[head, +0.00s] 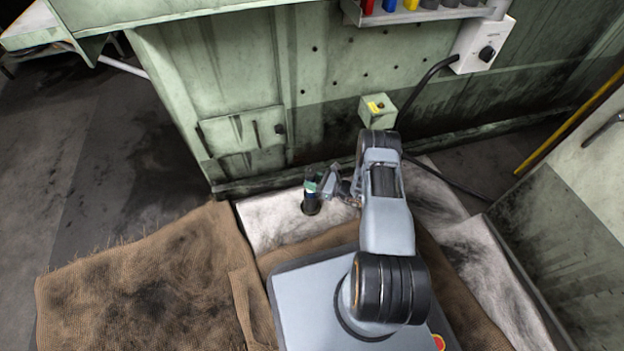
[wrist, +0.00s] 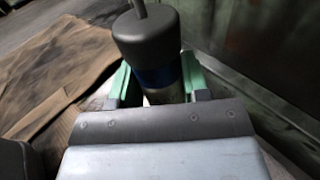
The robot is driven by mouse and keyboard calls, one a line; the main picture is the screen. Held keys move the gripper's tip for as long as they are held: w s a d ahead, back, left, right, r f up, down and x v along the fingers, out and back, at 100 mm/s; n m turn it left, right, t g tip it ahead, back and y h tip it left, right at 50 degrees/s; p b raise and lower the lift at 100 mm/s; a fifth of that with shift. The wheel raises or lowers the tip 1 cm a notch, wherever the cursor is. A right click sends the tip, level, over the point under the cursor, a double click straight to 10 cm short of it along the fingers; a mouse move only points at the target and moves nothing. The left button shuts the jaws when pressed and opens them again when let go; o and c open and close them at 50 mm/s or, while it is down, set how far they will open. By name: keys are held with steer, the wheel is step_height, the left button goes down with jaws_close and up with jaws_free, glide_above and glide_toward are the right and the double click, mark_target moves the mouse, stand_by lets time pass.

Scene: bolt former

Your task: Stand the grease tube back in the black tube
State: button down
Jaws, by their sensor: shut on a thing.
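The grease tube shows large in the wrist view (wrist: 145,38), with a dark grey cap, a thin nozzle and a blue band. It is upright or nearly so. My gripper (wrist: 155,88) is shut on it, with a green-padded finger on each side. In the head view my gripper (head: 311,186) is at the left of my arm, with the small dark grease tube in it. A dark round shape that looks like the black tube (head: 311,208) is directly below. I cannot tell whether the grease tube's lower end is inside it; the wrist view hides that end.
A pale, stained sheet (head: 268,218) lies under the dark shape. Brown sacking (head: 150,285) covers the floor at left. The green machine wall (head: 330,80) rises behind, with a small green box (head: 378,110) and a black cable (head: 425,82) near my arm.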

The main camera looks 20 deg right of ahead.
steer(key=shift+f, duration=1.35)
steer(key=c, duration=0.5)
jaws_free()
steer(key=shift+c, duration=0.2)
steer(key=shift+d, duration=0.1)
